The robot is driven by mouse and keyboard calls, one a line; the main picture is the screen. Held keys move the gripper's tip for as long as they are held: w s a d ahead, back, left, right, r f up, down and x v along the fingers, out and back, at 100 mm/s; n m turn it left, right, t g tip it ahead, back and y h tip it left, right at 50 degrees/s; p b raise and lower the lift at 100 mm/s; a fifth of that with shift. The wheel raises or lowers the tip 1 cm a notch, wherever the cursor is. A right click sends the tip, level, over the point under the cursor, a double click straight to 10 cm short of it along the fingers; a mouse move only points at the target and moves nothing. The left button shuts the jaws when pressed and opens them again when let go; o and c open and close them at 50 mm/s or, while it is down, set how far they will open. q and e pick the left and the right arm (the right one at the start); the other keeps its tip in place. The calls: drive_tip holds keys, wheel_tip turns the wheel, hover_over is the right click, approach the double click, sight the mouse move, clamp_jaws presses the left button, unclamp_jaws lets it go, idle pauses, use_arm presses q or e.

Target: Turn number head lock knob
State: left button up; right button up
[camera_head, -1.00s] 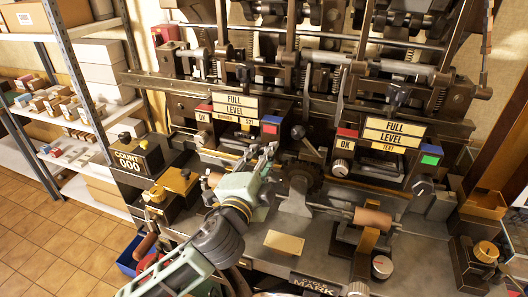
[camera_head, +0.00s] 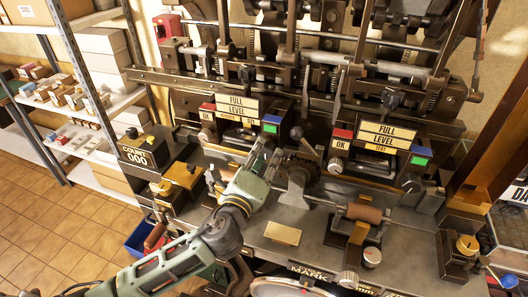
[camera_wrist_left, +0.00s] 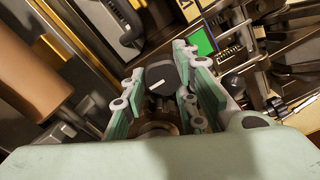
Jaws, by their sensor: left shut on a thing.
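My left gripper (camera_head: 262,152) is at the front of the left machine unit, just below its number panel, in the head view. In the left wrist view the gripper (camera_wrist_left: 170,92) has its pale green fingers on either side of a dark, rounded-square knob (camera_wrist_left: 160,76) with a short white mark. The fingers are shut on this knob. In the head view the gripper hides the knob. My right gripper is in neither view.
A FULL LEVEL sign (camera_head: 238,106) stands above the left unit, and another (camera_head: 386,138) above the right unit. A lever with a round ball (camera_head: 297,132) stands close right of the gripper. A COUNT box (camera_head: 141,156) is at left. A wooden roller (camera_head: 363,213) is at right.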

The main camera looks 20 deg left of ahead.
use_arm(q)
drive_tip(key=shift+f+m, duration=0.5)
drive_tip(key=shift+f, duration=0.05)
drive_tip(key=o, duration=1)
drive_tip(key=shift+a, duration=0.2)
drive_tip(key=shift+r+p, duration=0.25)
drive_tip(key=shift+p, duration=0.05)
drive_tip(key=s, duration=1.2)
drive_tip(key=shift+a, duration=0.1)
